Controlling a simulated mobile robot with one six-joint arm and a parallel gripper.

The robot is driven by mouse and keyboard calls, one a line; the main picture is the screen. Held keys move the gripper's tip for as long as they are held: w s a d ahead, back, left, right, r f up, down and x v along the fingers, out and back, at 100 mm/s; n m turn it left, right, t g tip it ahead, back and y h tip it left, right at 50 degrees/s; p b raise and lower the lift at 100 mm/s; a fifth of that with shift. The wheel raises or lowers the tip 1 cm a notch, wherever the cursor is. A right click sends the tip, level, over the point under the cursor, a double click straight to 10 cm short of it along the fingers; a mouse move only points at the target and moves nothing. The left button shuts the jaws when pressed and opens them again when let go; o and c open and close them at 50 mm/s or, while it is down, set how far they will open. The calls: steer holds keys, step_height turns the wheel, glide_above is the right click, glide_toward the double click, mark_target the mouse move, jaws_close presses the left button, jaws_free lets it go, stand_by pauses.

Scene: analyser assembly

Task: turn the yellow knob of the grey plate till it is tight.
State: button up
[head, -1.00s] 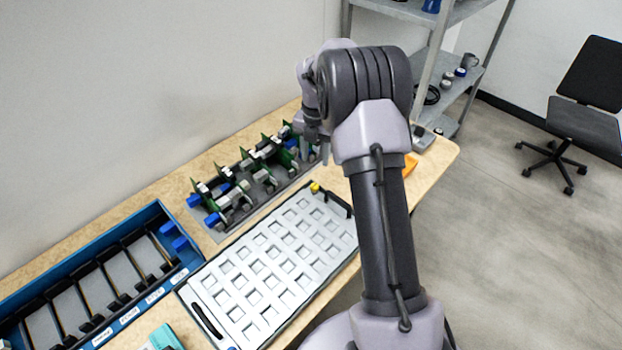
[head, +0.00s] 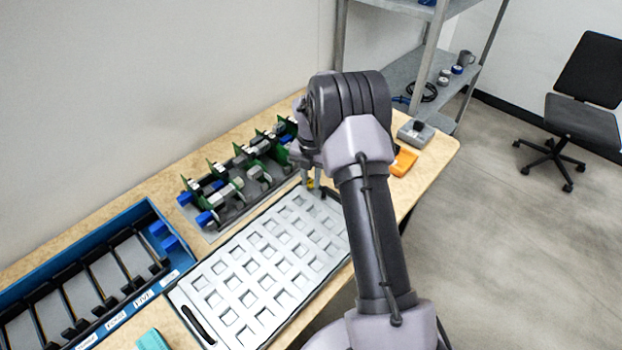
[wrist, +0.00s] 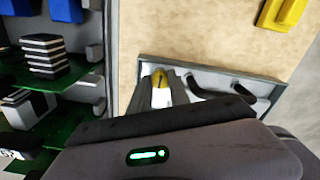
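The grey plate (head: 232,310) with rows of square pockets lies on the wooden bench, left of my arm in the head view. Its far end also shows in the wrist view (wrist: 228,83). The yellow knob (wrist: 160,80) sits at the plate's far corner; in the head view (head: 310,184) it is partly hidden by my gripper. My gripper (wrist: 161,85) points down at the knob, with one finger on each side of it. I cannot tell whether the fingers touch the knob or stand slightly apart from it.
A rack with green circuit boards (head: 213,172) stands close by on the wall side. A dark handle (wrist: 208,82) lies beside the knob. A blue tray (head: 70,268) is at left. An orange-yellow object (head: 403,162) and a grey box (head: 416,133) lie near the bench's far end.

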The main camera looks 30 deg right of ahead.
jaws_close()
